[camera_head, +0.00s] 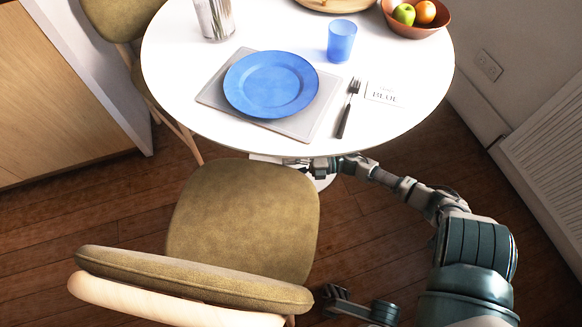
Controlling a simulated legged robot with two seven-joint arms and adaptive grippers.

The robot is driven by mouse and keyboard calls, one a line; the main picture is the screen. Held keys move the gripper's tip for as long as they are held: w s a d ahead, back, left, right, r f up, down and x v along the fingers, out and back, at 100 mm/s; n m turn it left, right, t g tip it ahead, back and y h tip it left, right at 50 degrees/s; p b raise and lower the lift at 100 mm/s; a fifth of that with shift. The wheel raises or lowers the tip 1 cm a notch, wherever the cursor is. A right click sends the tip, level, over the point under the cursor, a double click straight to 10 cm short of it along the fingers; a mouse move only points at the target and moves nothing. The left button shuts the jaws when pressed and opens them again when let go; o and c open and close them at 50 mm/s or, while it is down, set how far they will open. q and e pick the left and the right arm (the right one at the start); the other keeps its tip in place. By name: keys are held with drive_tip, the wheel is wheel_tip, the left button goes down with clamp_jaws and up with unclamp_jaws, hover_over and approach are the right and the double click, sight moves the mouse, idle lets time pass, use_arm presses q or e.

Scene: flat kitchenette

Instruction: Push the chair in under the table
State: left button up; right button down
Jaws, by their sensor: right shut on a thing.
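The chair (240,215) has an olive padded seat and a backrest (190,275) with a pale wooden shell. Its backrest is nearest me and its seat front points to the round white table (390,125). The seat's front edge is close to the table rim, with most of the seat outside it. My right arm reaches in from the lower right, and my right gripper (307,163) is shut on the chair at the seat's front right corner, just below the table rim. Its fingertips are small and partly hidden there. My left gripper is not in view.
On the table are a blue plate (270,84) on a grey mat, a fork (348,108), a blue cup (341,41) and a fruit bowl (416,17). Another chair (120,15) stands at the upper left. A wooden cabinet (60,100) is left, a radiator (550,150) right.

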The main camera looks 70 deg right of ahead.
drive_tip(key=shift+f, duration=0.1)
drive_tip(key=c, duration=0.5)
unclamp_jaws()
drive_tip(key=o, duration=0.4)
drive_tip(key=shift+w+a+f, duration=0.1)
drive_tip(key=shift+w, duration=0.05)
drive_tip(key=shift+s, duration=0.25)
drive_tip(key=v, duration=1.1)
drive_tip(key=shift+s+d, duration=0.25)
